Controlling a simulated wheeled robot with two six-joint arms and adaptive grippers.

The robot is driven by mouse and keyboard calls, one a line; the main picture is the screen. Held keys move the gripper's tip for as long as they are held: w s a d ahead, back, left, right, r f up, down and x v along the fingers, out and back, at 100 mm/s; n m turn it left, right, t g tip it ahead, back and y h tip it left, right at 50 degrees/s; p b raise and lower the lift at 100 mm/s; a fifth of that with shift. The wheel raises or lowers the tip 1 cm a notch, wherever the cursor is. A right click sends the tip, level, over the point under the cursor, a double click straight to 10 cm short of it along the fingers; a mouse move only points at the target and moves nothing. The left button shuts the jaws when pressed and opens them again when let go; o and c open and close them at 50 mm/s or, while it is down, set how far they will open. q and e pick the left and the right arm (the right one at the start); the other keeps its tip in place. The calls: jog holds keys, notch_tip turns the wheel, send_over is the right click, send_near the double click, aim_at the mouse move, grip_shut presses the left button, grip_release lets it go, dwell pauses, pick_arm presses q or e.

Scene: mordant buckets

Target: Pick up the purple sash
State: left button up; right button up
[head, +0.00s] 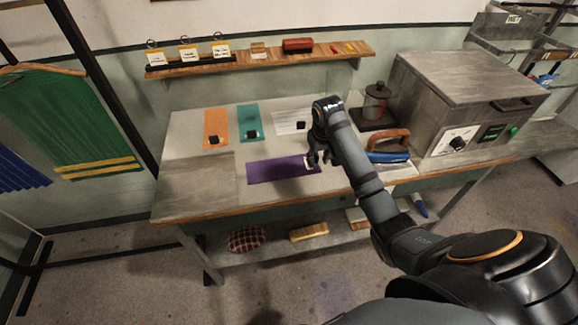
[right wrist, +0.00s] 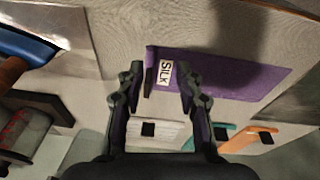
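The purple sash (head: 275,171) lies flat on the grey table, its long side running left to right in the head view. In the right wrist view the purple sash (right wrist: 228,75) shows a white label reading SILK (right wrist: 165,73) near its end. My right gripper (head: 318,160) is above that labelled end. In the right wrist view my right gripper (right wrist: 158,82) has its fingers spread, with the label between and beyond them and nothing held. Whether the fingers touch the sash is unclear. My left gripper is not in view.
Orange (head: 216,127), teal (head: 249,122) and white (head: 291,122) cloths with black blocks lie behind the sash. An iron with a blue body (head: 388,157) stands right of my gripper on a pale plate. A grey box machine (head: 465,90) stands at the right.

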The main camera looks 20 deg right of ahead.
jog(key=w+d+r+m, duration=0.1)
jog(key=w+d+r, duration=0.3)
jog(key=r, duration=0.2)
jog(key=f, duration=0.3)
jog(key=f+p, duration=0.1)
jog(key=f, duration=0.1)
jog(key=shift+w+a+f, duration=0.1)
jog(key=shift+w+a, duration=0.1)
jog(key=shift+w, duration=0.15)
jog(key=shift+w+a+f+p, duration=0.1)
jog(key=shift+a+f+p, duration=0.1)
jog(key=shift+f+p, duration=0.2)
jog(key=f, duration=0.2)
jog(key=w+f, duration=0.1)
jog(key=f, duration=0.1)
jog(key=shift+f+p, duration=0.25)
jog(key=shift+p, duration=0.1)
jog(key=shift+a, duration=0.1)
grip_shut()
jog(key=shift+r, duration=0.1)
